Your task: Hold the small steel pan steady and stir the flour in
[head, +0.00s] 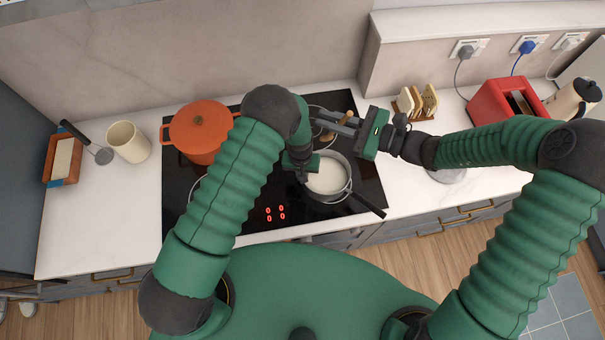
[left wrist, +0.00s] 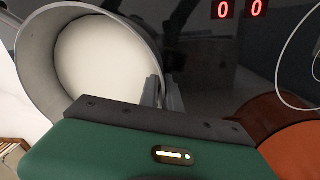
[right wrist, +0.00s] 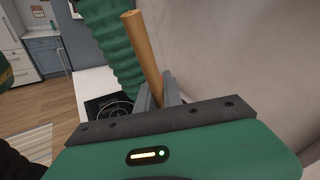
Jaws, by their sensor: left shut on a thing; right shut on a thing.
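The small steel pan (head: 345,192) stands on the black hob with its dark handle pointing to the lower right. Pale, creamy white contents (head: 327,176) cover its bottom, also seen in the left wrist view (left wrist: 105,58). My left gripper (head: 303,176) is shut on the pan's left rim; its fingers cross the wall of the pan (left wrist: 32,62) in the left wrist view. My right gripper (head: 324,122) is above and behind the pan, shut on a wooden stick-like handle (right wrist: 147,58). The lower end of that tool cannot be made out.
An orange pot (head: 197,131) stands on the hob behind my left arm. A cream crock (head: 128,142) and a wooden box (head: 63,160) are at left. A toast rack (head: 428,102), red toaster (head: 505,103) and kettle (head: 573,99) line the right counter. The front left counter is clear.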

